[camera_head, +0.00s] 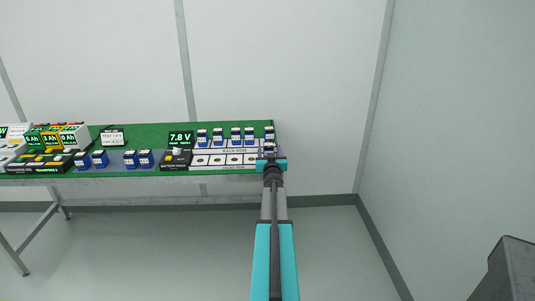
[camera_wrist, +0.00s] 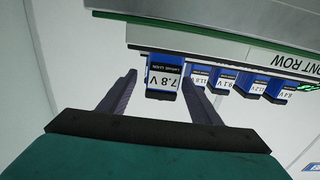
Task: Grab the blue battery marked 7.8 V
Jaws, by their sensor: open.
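The blue battery marked 7.8 V (camera_wrist: 163,80) appears upside down in the wrist view, its white label facing the camera. My gripper (camera_wrist: 160,73) is open, with one finger on each side of this battery. Gaps show between the fingers and the battery, so it is not clamped. In the head view my gripper (camera_head: 271,162) is at the right front end of the green table, beside a small blue battery (camera_head: 269,149) whose marking is too small to read.
More blue batteries (camera_wrist: 222,80) stand close by in a row in the wrist view. The white rack (camera_head: 222,160) lies left of my gripper on the table (camera_head: 150,133). A tester display (camera_head: 180,138) reads 7.8 V.

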